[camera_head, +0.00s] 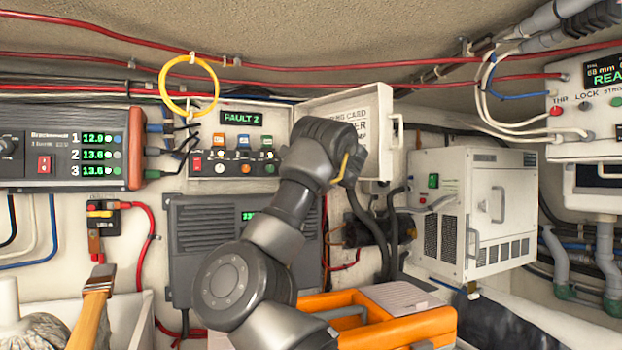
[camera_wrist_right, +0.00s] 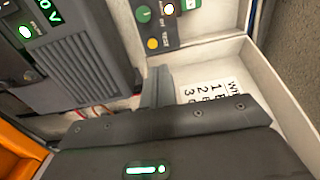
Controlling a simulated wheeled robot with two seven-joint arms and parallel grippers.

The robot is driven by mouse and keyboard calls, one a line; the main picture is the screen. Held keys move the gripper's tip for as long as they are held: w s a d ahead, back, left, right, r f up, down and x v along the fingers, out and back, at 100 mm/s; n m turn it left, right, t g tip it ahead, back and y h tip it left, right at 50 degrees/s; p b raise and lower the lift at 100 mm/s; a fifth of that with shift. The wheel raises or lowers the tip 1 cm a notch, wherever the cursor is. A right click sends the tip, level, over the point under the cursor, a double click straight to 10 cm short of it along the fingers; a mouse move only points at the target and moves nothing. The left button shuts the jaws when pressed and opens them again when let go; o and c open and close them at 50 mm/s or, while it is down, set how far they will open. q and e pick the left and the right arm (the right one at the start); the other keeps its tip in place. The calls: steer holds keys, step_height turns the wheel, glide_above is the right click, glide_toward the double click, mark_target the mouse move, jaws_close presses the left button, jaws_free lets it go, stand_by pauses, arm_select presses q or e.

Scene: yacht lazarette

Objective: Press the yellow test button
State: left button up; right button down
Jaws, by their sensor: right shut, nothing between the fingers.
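The yellow button (camera_wrist_right: 152,43) shows in the right wrist view on a grey panel, beside a green knob (camera_wrist_right: 143,13) and small lit lamps. My right gripper (camera_wrist_right: 156,78) is shut and empty, with its fingertips just short of the panel, apart from the button in the picture. In the head view the control box (camera_head: 220,182) has a green "FAULT 2" display (camera_head: 241,118) and a row of coloured switches. My right arm covers the box's right part, and its fingers are hidden there. My left gripper is not in view.
The box's open white door (camera_head: 377,105) carries a printed card and stands close right of my right wrist. A yellow ring (camera_head: 163,84) hangs before the box's upper left. A grey charger (camera_head: 195,240) is below. An orange case (camera_head: 400,328) stands in front.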

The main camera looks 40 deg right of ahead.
steer(key=b+v, duration=0.2)
steer(key=v, duration=0.1)
steer(key=b+v, duration=0.2)
steer(key=shift+s+a, duration=0.2)
steer(key=shift+a, duration=0.35)
